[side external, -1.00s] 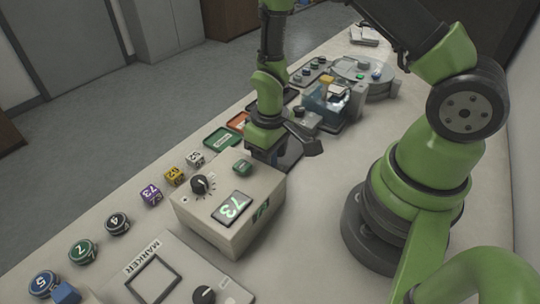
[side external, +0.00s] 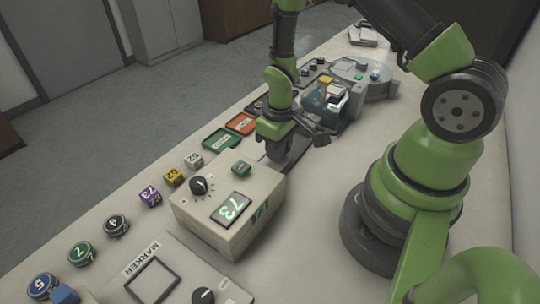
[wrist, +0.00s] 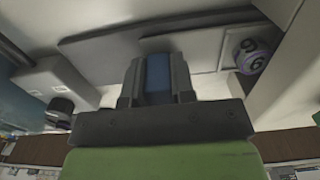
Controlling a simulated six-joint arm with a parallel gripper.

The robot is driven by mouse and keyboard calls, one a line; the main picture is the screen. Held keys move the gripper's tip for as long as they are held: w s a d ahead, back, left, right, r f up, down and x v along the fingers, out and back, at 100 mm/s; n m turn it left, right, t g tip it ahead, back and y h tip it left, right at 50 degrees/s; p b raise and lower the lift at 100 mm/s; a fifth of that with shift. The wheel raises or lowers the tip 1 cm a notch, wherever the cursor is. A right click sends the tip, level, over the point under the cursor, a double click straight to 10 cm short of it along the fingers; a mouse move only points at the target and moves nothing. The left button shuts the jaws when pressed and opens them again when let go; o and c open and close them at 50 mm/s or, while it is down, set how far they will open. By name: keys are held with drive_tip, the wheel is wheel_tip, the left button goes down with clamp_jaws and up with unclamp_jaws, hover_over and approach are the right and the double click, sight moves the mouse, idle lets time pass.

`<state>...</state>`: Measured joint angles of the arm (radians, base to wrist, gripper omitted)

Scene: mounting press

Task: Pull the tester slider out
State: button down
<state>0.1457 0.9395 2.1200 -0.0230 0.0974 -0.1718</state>
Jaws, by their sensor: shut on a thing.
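The tester is a beige box (side external: 215,222) with a black knob, a green button and a lit display reading 73. My gripper (side external: 281,155) is low beside the tester's far end, pointing down. In the wrist view my gripper (wrist: 157,62) is shut on a blue block (wrist: 157,78), which I take to be the slider's grip. A flat grey plate (wrist: 105,48) lies beyond the fingers there; it looks like the slider plate. In the side view my gripper hides most of the slider, so how far it is out is unclear.
A marker unit (side external: 155,275) stands in front. Numbered cubes, such as a purple one (side external: 151,196), and round pieces line the left table edge. A green tray (side external: 222,138) and an orange tray (side external: 241,123) lie left of my gripper. The clear-walled press (side external: 325,104) stands close behind.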

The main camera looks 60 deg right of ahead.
sight(297, 139)
drive_tip(key=d, duration=0.8)
drive_tip(key=shift+d, duration=0.15)
drive_tip(key=c, duration=1)
unclamp_jaws()
drive_tip(key=shift+w, duration=0.1)
drive_tip(key=shift+o, duration=0.2)
wheel_tip(297, 139, up, 10)
